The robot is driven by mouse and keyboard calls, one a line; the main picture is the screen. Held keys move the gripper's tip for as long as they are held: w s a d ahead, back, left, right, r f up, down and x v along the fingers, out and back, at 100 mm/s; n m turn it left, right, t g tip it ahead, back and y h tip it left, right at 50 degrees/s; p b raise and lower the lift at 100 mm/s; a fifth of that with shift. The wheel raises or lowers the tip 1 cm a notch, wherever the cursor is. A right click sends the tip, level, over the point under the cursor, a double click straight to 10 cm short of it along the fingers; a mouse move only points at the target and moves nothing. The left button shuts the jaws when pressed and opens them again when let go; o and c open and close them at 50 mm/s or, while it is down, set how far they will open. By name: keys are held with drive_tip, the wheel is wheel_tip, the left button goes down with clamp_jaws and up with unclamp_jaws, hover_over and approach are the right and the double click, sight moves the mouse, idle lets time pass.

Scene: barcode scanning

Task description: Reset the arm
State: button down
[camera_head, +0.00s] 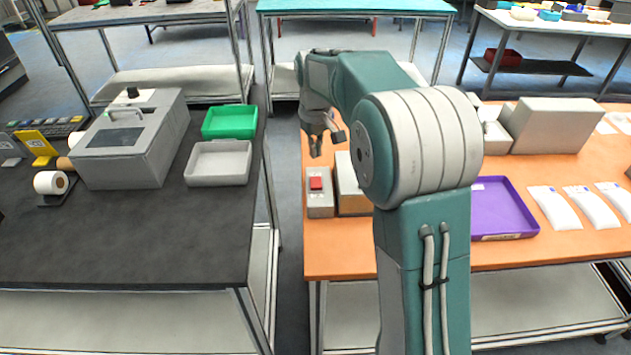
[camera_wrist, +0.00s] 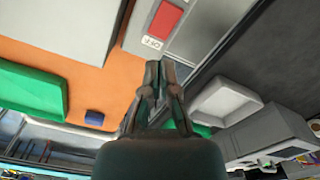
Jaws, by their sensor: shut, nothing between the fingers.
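My arm reaches out over the orange table (camera_head: 340,262). My gripper (camera_head: 326,143) hangs above the table's left edge, behind the grey box with the red button (camera_head: 316,183) in the head view. In the wrist view my gripper (camera_wrist: 161,66) points toward that box, its fingertips close together and empty. The red button (camera_wrist: 164,20) and an "OFF" label show just beyond the fingertips. I cannot tell the exact gap between fingertips and box. Part of the orange table is hidden behind my arm.
A purple tray (camera_head: 503,232) and several white packets (camera_head: 554,207) lie right of my arm. A larger grey box (camera_head: 562,126) stands behind them. Across a floor gap, the dark table (camera_head: 140,245) holds a grey machine (camera_head: 130,165), a green tray (camera_head: 229,135) and a grey tray (camera_head: 218,181).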

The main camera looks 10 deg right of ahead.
idle(0.3)
drive_tip(key=s+r+m+t, duration=0.15)
drive_tip(key=s+r, duration=0.25)
drive_tip(key=s, duration=0.4)
drive_tip(key=s+r+m+t, duration=0.1)
drive_tip(key=s+r+t, duration=0.1)
drive_tip(key=s+r, duration=0.45)
drive_tip(key=s+f+t, duration=0.1)
drive_tip(key=s+f, duration=0.1)
drive_tip(key=s, duration=0.6)
drive_tip(key=s+f+m+t, duration=0.1)
drive_tip(key=s+f, duration=0.1)
drive_tip(key=s, duration=0.6)
drive_tip(key=shift+s+f, duration=0.35)
drive_tip(key=shift+f, duration=0.05)
